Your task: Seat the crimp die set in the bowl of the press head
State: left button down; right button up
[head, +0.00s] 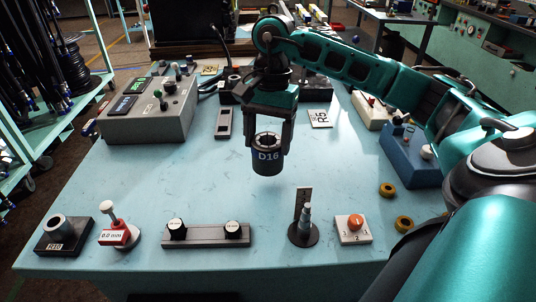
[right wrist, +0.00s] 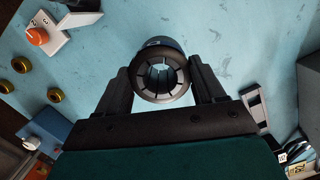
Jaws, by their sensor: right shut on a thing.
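The crimp die set is a dark, segmented ring marked D16 (head: 267,158). My right gripper (head: 268,145) is shut on it and holds it upright above the middle of the table. In the right wrist view the die set (right wrist: 161,78) sits between the two fingers, with its segmented open bore facing the camera. I cannot clearly pick out the press head or its bowl; my right arm and gripper hide part of the table's back. My left gripper is not in view.
A grey control box (head: 150,112) stands at the back left of the pale blue table (head: 120,190). Along the front stand a black block (head: 64,240), a red gauge (head: 119,233), a grey bar (head: 205,236) and an orange-knobbed block (head: 353,230). Brass rings (head: 387,190) lie right. The middle is clear.

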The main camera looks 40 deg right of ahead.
jog(key=shift+f, duration=2.25)
jog(key=shift+f, duration=0.1)
jog(key=o, duration=1.1)
jog(key=shift+f, duration=0.1)
jog(key=o, duration=0.5)
